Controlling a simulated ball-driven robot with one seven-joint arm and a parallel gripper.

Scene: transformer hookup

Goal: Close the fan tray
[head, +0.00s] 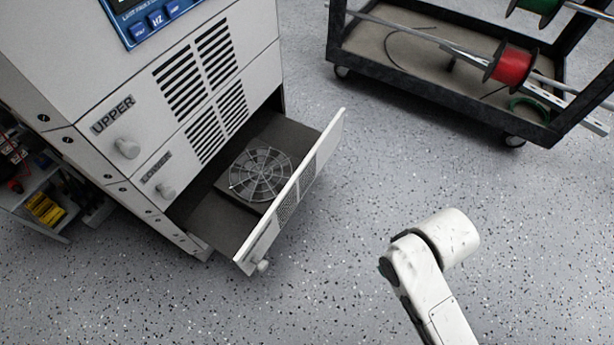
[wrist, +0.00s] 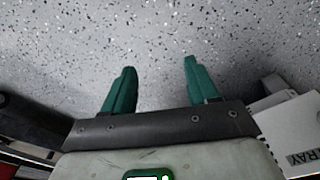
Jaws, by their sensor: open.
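The fan tray (head: 290,196) is a drawer at the bottom of the white cabinet, pulled well out in the head view. A round wire fan guard (head: 262,174) shows inside it. Its white front panel has a round knob (head: 262,266) near the lower left end.
The white cabinet (head: 75,60) has panels marked UPPER (head: 112,115) and LOWER (head: 157,167) above the tray. A black cart (head: 385,72) with a red spool (head: 510,65) stands at the back right. Speckled floor is clear between the tray and my arm.

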